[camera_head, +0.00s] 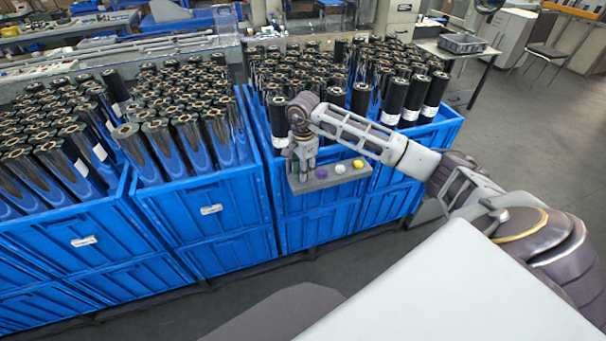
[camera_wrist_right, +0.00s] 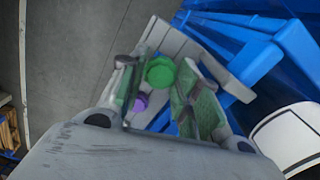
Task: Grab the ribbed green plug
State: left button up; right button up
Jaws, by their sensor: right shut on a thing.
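The green plug (camera_wrist_right: 160,72) shows in the right wrist view between the two fingers of my right gripper (camera_wrist_right: 158,92). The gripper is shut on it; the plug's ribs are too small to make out. In the head view my right gripper (camera_head: 303,168) points down at the left end of a small grey tray (camera_head: 325,184), and its fingers hide most of the plug there. I cannot tell whether the plug still touches the tray. My left gripper is not in view.
A purple plug (camera_head: 321,173), a white plug (camera_head: 340,169) and a yellow plug (camera_head: 358,163) sit along the tray. The tray is at the front of blue crates (camera_head: 205,208) packed with upright black rolls (camera_head: 395,98). Open floor (camera_head: 530,130) lies to the right.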

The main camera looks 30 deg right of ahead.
jog(key=shift+r+b, duration=0.35)
jog(key=shift+r, duration=3.5)
